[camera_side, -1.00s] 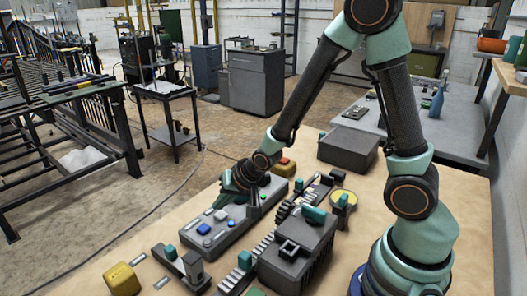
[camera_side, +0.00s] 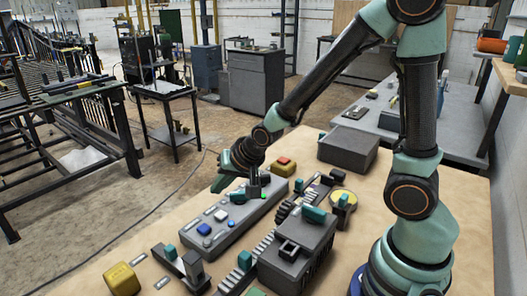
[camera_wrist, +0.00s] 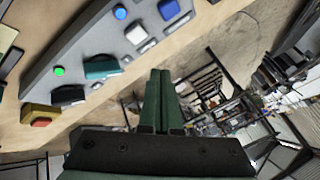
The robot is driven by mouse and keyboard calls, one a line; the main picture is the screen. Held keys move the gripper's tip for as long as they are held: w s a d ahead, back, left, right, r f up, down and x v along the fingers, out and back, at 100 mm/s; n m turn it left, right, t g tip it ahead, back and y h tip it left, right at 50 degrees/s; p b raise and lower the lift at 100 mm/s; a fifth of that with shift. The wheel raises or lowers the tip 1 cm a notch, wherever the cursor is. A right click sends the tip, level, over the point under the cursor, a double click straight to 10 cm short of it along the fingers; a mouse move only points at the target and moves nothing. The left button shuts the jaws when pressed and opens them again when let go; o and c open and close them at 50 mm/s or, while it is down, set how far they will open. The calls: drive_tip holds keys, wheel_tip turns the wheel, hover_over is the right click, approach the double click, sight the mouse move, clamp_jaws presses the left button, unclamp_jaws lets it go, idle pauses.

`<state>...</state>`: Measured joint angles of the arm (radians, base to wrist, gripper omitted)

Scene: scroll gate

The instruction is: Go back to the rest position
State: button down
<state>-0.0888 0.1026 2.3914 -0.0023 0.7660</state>
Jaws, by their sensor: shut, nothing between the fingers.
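The panel also shows in the wrist view (camera_wrist: 80,45), with a lit green button, a teal switch, a white button and blue buttons. The fingers look clear of the panel. No rest position is marked in these views.
A yellow block with a red button (camera_side: 284,166) stands beyond the panel. A dark grey box (camera_side: 348,150) sits at the back of the bench. A dark box with a square opening (camera_side: 297,254) and a yellow block (camera_side: 121,279) stand nearer.

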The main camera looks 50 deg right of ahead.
idle(0.4)
drive_tip(key=s+d+r+n+g, duration=0.1)
drive_tip(key=s+d+r+n, duration=0.2)
drive_tip(key=s+r+n, duration=0.4)
drive_tip(key=s+r, duration=0.6)
drive_tip(key=shift+s+d+n+g+h, duration=0.25)
drive_tip(key=shift+d+n+g+h, duration=0.05)
drive_tip(key=shift+d+n+g, duration=0.1)
idle(2.3)
